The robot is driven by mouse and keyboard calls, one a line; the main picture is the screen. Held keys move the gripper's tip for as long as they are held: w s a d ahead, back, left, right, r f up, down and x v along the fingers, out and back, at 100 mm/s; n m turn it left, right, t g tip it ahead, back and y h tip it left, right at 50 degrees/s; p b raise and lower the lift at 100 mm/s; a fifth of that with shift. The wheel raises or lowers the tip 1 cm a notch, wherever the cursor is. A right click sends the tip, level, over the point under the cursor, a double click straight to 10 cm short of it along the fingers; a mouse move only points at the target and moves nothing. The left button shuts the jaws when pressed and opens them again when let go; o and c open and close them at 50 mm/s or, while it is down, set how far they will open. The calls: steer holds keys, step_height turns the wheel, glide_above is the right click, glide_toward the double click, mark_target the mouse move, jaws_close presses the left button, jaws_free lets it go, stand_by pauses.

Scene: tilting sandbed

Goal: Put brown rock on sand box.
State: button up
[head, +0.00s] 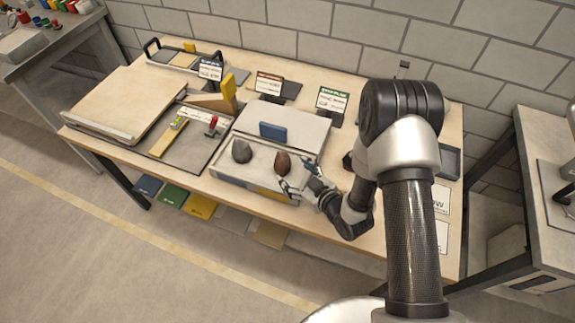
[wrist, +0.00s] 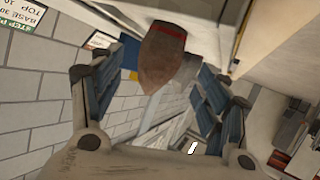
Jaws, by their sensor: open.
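The brown rock (head: 282,163) stands upright on the right part of the light grey sand box (head: 246,186) in the head view. A grey rock (head: 241,151) stands to its left on the same box. My gripper (head: 297,176) is just right of the brown rock, with its fingers spread. In the wrist view, the brown rock (wrist: 162,60) is ahead of my open gripper (wrist: 158,82), near the finger ends with space visible on both sides. I cannot tell from the views whether a finger touches it. The rock's base is partly hidden by my gripper in the head view.
A blue block (head: 272,132) stands behind the rocks. A tray with a yellow bar (head: 169,137) lies to the left, beside a wooden board (head: 120,100). Small sign cards (head: 268,84) stand at the back. The table's front edge is close to the box.

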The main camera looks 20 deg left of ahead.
steer(key=d+r+m+h, duration=0.6)
steer(key=d+r+h, duration=0.3)
steer(key=d+r, duration=1.35)
steer(key=s+d+r+m+g, duration=0.1)
steer(key=s+r+m, duration=0.1)
steer(key=s, duration=0.5)
steer(key=s+d+r+m+g+h, duration=0.1)
steer(key=s+r, duration=0.3)
steer(key=s, duration=0.4)
steer(key=s+d+r+m+g, duration=0.1)
steer(key=s+r+m+g, duration=0.1)
steer(key=s, duration=0.6)
step_height(320, 180, up, 2)
steer(key=shift+s+d+r+m+h, duration=0.1)
steer(key=shift+s+d+m+h, duration=0.1)
steer(key=shift+d+m+h, duration=0.3)
steer(key=shift+a, duration=0.15)
